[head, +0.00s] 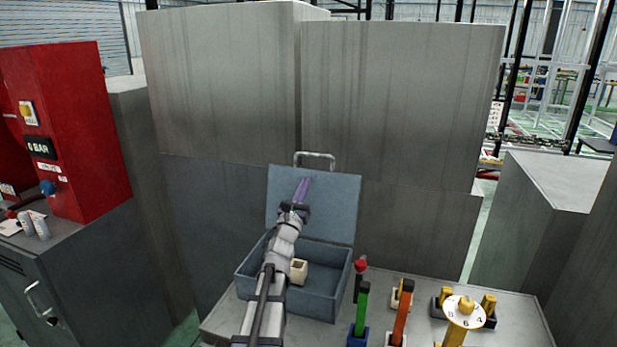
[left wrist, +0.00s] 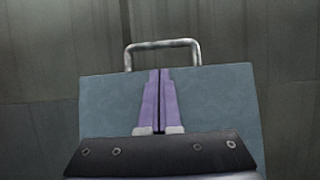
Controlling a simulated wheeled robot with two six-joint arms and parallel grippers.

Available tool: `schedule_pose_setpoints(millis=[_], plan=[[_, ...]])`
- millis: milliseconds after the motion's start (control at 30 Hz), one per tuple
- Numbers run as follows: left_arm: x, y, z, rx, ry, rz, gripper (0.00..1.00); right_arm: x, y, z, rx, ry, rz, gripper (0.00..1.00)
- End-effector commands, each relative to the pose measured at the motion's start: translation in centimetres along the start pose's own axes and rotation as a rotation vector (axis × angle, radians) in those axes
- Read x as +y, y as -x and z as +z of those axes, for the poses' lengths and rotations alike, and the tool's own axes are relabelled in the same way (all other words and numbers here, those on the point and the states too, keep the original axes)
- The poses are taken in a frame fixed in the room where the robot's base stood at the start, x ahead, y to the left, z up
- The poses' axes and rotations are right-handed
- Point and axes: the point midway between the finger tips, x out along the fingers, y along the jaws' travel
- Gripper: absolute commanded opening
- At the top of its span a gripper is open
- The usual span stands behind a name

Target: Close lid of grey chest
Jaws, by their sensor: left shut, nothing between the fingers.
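The grey chest (head: 318,302) stands on the grey worktop with its blue-grey lid (head: 333,206) raised upright at the back. A metal handle (head: 315,156) sits on the lid's top edge; it also shows in the left wrist view (left wrist: 162,47). My left gripper (head: 304,181) reaches over the chest, its purple fingers shut and empty in front of the lid. In the left wrist view the fingertips (left wrist: 172,73) overlap the lid (left wrist: 225,105) just below the handle; I cannot tell whether they touch it. My right gripper is not in view.
A small cream block (head: 298,270) lies inside the chest. To the right on the worktop (head: 520,308) stand green (head: 362,308) and orange (head: 402,315) levers and a yellow post with a white numbered dial (head: 465,311). Grey panels (head: 400,90) rise behind; a red cabinet (head: 75,130) stands left.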

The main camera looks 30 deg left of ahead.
Motion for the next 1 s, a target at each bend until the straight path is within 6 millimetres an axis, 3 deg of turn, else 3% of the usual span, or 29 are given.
schedule_pose_setpoints(millis=[533,700,1000], plan=[[0.0,-8.6,0.1,0.001,0.001,-0.001,0.00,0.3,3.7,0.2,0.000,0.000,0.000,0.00],[0.0,-9.5,0.0,0.001,0.001,0.000,0.00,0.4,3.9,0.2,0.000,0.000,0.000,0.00],[0.0,-9.4,0.0,0.001,0.001,0.000,0.00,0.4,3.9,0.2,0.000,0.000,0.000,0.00]])
